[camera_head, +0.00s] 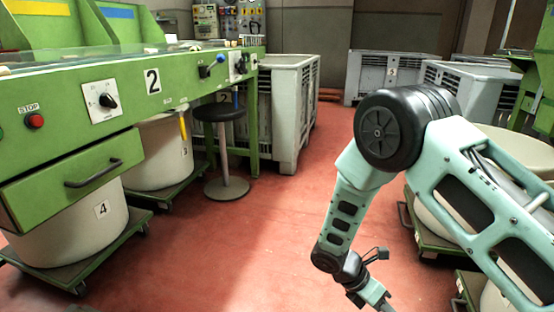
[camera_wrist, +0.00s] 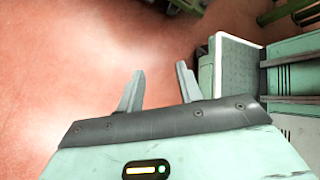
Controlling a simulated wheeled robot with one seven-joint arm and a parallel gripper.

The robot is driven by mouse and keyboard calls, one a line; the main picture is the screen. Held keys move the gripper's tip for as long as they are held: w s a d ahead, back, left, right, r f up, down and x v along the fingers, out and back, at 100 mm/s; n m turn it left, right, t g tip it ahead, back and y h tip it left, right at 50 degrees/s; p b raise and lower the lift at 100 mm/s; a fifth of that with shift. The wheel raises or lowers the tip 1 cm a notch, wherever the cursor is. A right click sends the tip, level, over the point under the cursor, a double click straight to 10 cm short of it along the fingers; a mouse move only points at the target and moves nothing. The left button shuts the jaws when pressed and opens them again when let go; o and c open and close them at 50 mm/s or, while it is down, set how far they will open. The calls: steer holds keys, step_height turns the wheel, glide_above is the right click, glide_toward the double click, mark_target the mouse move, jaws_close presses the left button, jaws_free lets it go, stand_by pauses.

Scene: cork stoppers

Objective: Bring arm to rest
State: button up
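My arm reaches in from the right of the head view, bends at a black joint and hangs down over the red floor. My gripper is at the low end of the arm, at the bottom edge of the head view, where its fingers are cut off or too small to read. In the wrist view my gripper (camera_wrist: 160,88) shows two grey fingers standing apart with only red floor between them. It is open and holds nothing.
A green workbench (camera_head: 72,185) with a drawer and knobs runs along the left. White drums (camera_head: 70,228) on green dollies and a black stool (camera_head: 222,115) stand by it. Grey crates (camera_head: 292,105) stand behind. Red floor (camera_head: 235,240) lies clear in the middle.

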steer(key=s+a+r+m+y+p, duration=0.1)
steer(key=s+a+r+m+y, duration=0.3)
steer(key=r, duration=0.5)
steer(key=s+a+r+m+y+p, duration=0.1)
steer(key=s+a+r+m, duration=0.3)
steer(key=r, duration=0.5)
steer(key=s+a+r+m+t+y+p, duration=0.35)
steer(key=s+r+m, duration=0.35)
steer(key=s+r, duration=0.55)
step_height(320, 180, up, 37)
steer(key=p, duration=3.7)
steer(key=shift+w+r+y, duration=0.15)
steer(key=shift+y, duration=0.2)
steer(key=shift+g, duration=0.25)
